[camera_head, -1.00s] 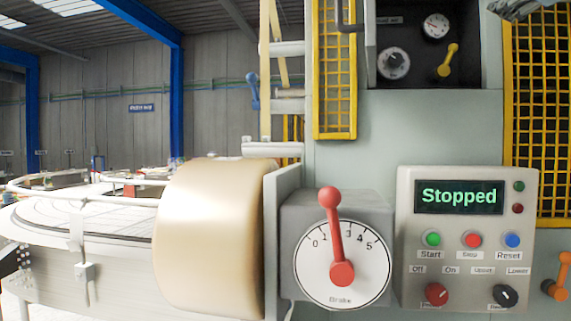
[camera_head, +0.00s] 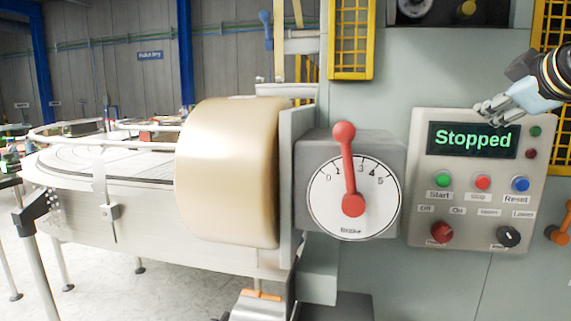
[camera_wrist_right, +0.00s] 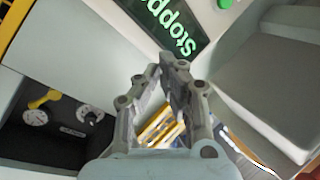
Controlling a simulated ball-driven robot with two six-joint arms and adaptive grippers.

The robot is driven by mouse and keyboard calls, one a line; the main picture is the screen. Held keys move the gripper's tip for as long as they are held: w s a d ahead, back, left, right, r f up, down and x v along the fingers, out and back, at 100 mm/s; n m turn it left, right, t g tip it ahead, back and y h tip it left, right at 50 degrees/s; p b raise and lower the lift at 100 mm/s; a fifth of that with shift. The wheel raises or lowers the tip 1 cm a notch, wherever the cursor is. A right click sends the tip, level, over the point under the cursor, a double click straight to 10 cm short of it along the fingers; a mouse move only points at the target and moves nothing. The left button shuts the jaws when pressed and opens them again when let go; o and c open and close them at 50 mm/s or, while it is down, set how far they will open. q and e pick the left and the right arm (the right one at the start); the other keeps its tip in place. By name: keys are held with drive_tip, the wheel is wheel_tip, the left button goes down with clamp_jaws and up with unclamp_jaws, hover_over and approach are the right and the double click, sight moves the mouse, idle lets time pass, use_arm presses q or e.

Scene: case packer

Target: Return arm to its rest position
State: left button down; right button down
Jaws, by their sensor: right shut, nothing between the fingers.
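My right gripper (camera_head: 492,110) comes in from the right edge of the head view, in front of the top of the control panel (camera_head: 421,180). In that view its fingertips overlap the upper edge of the panel's display, which reads "Stopped" (camera_head: 470,138). The right wrist view shows the two fingers of the gripper (camera_wrist_right: 172,72) closed together at the tips with nothing between them. The display (camera_wrist_right: 172,22) lies beyond the fingertips there. My left gripper is in neither view.
A brake dial (camera_head: 330,205) with a red lever (camera_head: 349,165) is left of the panel. A large tan roll (camera_head: 228,170) stands further left, beside a round conveyor table (camera_head: 100,165). Yellow mesh guards (camera_head: 351,40) and an orange handle (camera_head: 560,232) flank the machine.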

drive_tip(key=s+a+f+m+g, duration=0.25)
drive_tip(key=s+f, duration=0.55)
drive_tip(key=f, duration=0.4)
drive_tip(key=s+a+f+m+g, duration=0.1)
drive_tip(key=s+a+f+g, duration=0.2)
drive_tip(key=s+f, duration=0.7)
drive_tip(key=s+a+f+m+g, duration=0.1)
drive_tip(key=s+f+m+g, duration=0.1)
drive_tip(key=s+f, duration=0.55)
drive_tip(key=s+a+f+m+g, duration=0.2)
drive_tip(key=s+f, duration=0.3)
drive_tip(key=s, duration=0.6)
wheel_tip(320, 180, down, 36)
drive_tip(key=s+d+f+g+b, duration=0.1)
drive_tip(key=s+d+g+b, duration=0.15)
drive_tip(key=b, duration=0.75)
drive_tip(key=s+f+b, duration=0.4)
drive_tip(key=s+f, duration=0.5)
drive_tip(key=f, duration=0.3)
drive_tip(key=s+d+f+b, duration=0.1)
drive_tip(key=s+f+b, duration=0.3)
drive_tip(key=s+f, duration=0.5)
wheel_tip(320, 180, down, 4)
drive_tip(key=shift+d+r+m+g+b, duration=0.25)
drive_tip(key=shift+m+g+b, duration=0.15)
drive_tip(key=shift+m, duration=0.05)
drive_tip(key=c, duration=2.1)
unclamp_jaws()
